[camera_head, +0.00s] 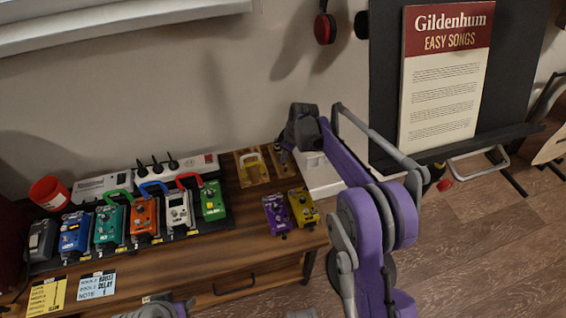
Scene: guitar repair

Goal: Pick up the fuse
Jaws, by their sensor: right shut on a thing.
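My right arm comes in from the lower right and reaches over the back right of the wooden table. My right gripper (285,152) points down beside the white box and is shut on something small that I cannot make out. I cannot pick out the fuse clearly anywhere in view. A grey and purple part of my left arm shows at the bottom edge, and its fingers cannot be made out.
A pedalboard with several coloured pedals (146,217) fills the table's left. A purple pedal (277,212) and a yellow pedal (303,207) stand near the front right. Wooden blocks (251,167) lie behind. A music stand (385,85) holds a song sheet (440,90).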

